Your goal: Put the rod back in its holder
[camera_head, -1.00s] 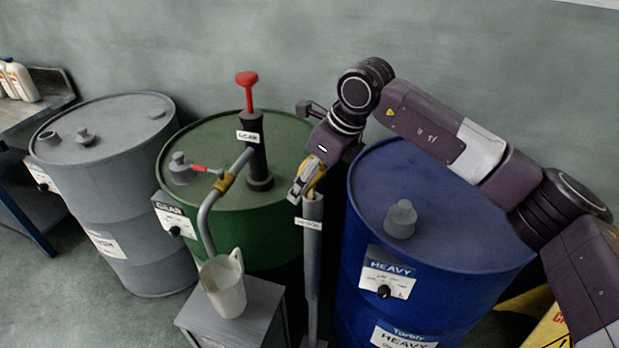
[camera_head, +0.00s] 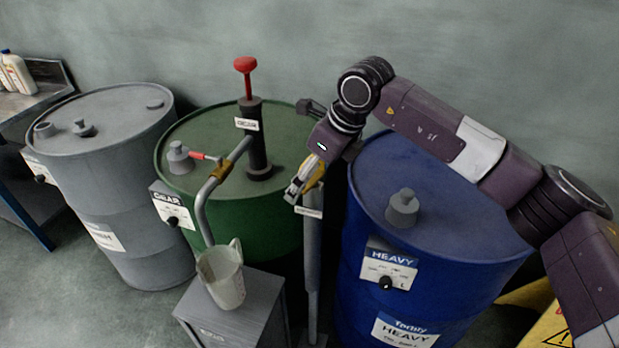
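The holder is a tall grey tube (camera_head: 312,250) standing upright between the green and blue drums, with a small white label near its top. My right gripper (camera_head: 303,186) points down at the top of this tube, its yellow and grey fingers over or beside the mouth. The fingers look close together, but I cannot make out whether they are shut on the rod. The rod itself cannot be told apart; it may be hidden by the fingers or inside the tube. My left gripper is not in view.
A green drum (camera_head: 215,140) carries a black pump with a red handle (camera_head: 245,65). A blue drum (camera_head: 450,205) stands right of the tube, under my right arm. A grey drum (camera_head: 115,150) is at the left. A clear jug (camera_head: 222,277) sits on a grey stand (camera_head: 262,305).

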